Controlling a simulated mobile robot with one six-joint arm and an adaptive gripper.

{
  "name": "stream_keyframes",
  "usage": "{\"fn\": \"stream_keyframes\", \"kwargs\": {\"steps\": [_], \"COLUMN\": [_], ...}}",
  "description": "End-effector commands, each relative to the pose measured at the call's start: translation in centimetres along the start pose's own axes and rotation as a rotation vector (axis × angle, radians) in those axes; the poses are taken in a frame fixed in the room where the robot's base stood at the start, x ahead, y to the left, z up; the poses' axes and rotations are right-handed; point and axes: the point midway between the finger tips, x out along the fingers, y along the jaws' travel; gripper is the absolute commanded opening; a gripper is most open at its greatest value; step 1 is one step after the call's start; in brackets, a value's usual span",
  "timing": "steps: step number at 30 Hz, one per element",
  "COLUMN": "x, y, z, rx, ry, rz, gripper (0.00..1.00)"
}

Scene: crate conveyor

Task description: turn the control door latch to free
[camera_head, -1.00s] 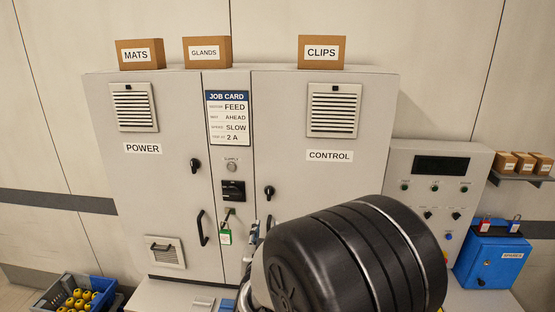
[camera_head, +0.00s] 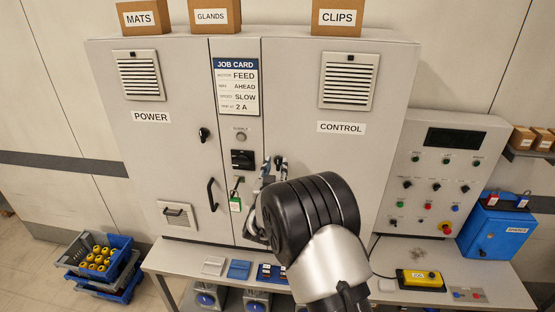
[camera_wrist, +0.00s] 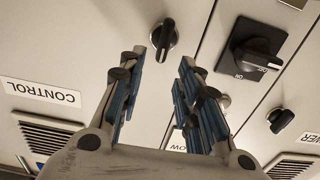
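The control door latch (camera_wrist: 164,38) is a black turn handle on the grey control door. In the wrist view its bar stands nearly upright with a slight tilt, just beyond the fingertips. My gripper (camera_wrist: 162,60) is open, with a finger on either side of the line to the latch and nothing between them. I cannot tell whether a finger touches it. In the head view my gripper (camera_head: 275,166) is up at the control door, and its fingers and wrist largely cover the latch. The CONTROL label (camera_head: 341,127) is right of it.
The power door latch (camera_head: 204,135) is farther left. A bench (camera_head: 188,262) with small items stands below.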

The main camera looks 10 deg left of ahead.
Motion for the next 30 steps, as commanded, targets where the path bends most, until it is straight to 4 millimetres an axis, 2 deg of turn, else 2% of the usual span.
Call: {"fn": "stream_keyframes", "kwargs": {"steps": [3,9,20,30], "x": [2.1,4.0,4.5,4.5], "y": [0.1,0.1,0.0,0.0], "z": [0.0,0.0,0.0,0.0], "rx": [0.002,0.001,0.0,0.0], "ry": [0.001,0.0,0.0,0.0], "rz": [0.001,0.001,0.0,0.0], "gripper": [0.32,0.32,0.32,0.1]}}
